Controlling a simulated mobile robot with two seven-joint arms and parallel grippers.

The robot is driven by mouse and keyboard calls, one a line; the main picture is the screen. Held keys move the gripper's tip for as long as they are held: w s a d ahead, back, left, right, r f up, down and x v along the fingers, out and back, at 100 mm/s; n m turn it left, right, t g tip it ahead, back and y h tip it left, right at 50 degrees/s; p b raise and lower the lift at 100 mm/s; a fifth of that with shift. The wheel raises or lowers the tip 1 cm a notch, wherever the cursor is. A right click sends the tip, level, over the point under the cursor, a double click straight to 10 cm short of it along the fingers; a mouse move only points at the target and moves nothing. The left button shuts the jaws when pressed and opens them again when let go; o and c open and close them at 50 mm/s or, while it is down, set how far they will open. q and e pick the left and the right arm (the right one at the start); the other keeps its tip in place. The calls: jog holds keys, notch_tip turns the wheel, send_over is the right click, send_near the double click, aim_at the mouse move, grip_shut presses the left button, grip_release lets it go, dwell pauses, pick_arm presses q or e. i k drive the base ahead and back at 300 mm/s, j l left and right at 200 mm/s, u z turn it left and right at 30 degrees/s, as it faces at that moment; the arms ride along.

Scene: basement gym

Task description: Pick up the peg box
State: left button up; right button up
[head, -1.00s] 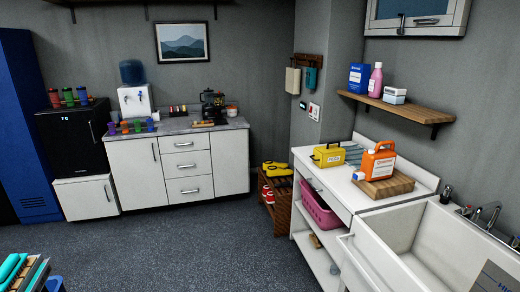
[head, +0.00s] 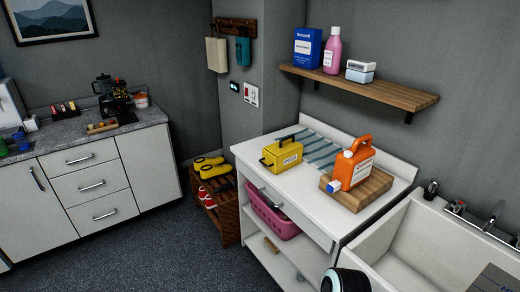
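The peg box appears to be the yellow box (head: 282,156) with a black handle and a white label, though the label is too small to read surely. It stands upright on the white counter (head: 262,141), near its left end and front edge. Its top and front are unobstructed. Neither of my grippers shows. A dark rounded part with a pale ring at the bottom edge seems to be a piece of my own arm, with no fingers visible.
Right of the box, an orange jug (head: 355,167) stands on a wooden board (head: 371,190). A striped cloth (head: 318,153) lies behind the box. A wooden shelf (head: 360,85) hangs above. A sink (head: 400,240) is at right, and a shoe rack (head: 222,212) is at left.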

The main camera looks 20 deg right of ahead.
aim_at(288, 152)
jog(key=i+z, duration=0.35)
jog(key=i+j+z, duration=0.95)
jog(key=z, duration=0.2)
jog(key=i+j+z, duration=0.45)
jog(key=k, duration=0.1)
